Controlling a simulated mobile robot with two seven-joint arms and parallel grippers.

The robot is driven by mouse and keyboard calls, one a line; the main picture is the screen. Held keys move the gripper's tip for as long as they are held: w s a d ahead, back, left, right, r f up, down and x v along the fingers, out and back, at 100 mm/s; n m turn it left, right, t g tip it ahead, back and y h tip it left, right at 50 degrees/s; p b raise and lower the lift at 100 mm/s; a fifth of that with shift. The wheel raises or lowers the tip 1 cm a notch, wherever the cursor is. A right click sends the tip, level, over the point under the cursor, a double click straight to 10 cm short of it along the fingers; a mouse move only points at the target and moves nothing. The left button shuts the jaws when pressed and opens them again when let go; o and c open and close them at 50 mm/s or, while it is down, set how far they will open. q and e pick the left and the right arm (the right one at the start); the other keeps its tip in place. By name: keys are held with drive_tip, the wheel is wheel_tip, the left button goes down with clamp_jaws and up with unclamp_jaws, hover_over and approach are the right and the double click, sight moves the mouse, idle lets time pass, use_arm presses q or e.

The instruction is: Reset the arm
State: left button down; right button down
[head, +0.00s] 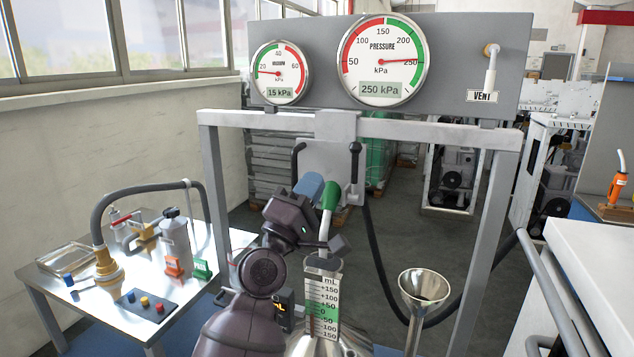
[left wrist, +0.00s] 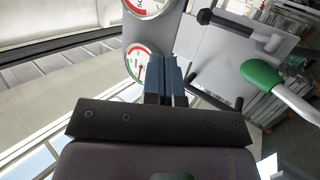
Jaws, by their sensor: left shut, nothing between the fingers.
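My left arm rises from the bottom middle of the head view. Its gripper (head: 309,186) has blue fingers held together, with nothing between them. In the left wrist view the shut fingers (left wrist: 166,78) point up toward the gauge panel. The green-handled lever (head: 330,195) stands just right of the gripper in the head view; they look close, and I cannot tell whether they touch. In the left wrist view the green handle (left wrist: 262,77) lies to the right, apart from the fingers. My right gripper is in neither view.
A grey frame (head: 208,165) carries a panel with a vacuum gauge (head: 279,72) at 15 kPa and a pressure gauge (head: 382,61) at 250 kPa. A black-knobbed lever (head: 355,165), a mL scale (head: 323,305) and a metal funnel (head: 424,288) are near. A side table (head: 100,325) stands left.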

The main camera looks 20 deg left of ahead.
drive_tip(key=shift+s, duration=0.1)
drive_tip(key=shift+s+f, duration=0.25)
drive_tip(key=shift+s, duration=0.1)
use_arm(q)
drive_tip(key=s+a+f+m+g+y, duration=0.15)
drive_tip(key=f+m, duration=0.25)
drive_tip(key=f, duration=0.5)
drive_tip(key=s+a+f+m+g+y, duration=0.1)
drive_tip(key=s+f+m+g+y, duration=0.2)
drive_tip(key=f, duration=0.6)
drive_tip(key=s+a+f+m+g+y, duration=0.1)
drive_tip(key=a+f+m+g, duration=0.1)
drive_tip(key=f+m, duration=0.55)
drive_tip(key=s+a+f+g+y, duration=0.1)
drive_tip(key=s+a+f+g, duration=0.1)
drive_tip(key=s+f, duration=0.8)
drive_tip(key=s+a+f+g, duration=0.2)
drive_tip(key=s+f+g, duration=0.2)
drive_tip(key=s+f, duration=0.7)
drive_tip(key=shift+f+y, duration=0.35)
drive_tip(key=shift+f, duration=0.25)
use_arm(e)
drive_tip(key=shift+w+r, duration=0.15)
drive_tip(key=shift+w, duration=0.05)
use_arm(q)
drive_tip(key=shift+a+n, duration=0.1)
drive_tip(key=shift+n, duration=0.15)
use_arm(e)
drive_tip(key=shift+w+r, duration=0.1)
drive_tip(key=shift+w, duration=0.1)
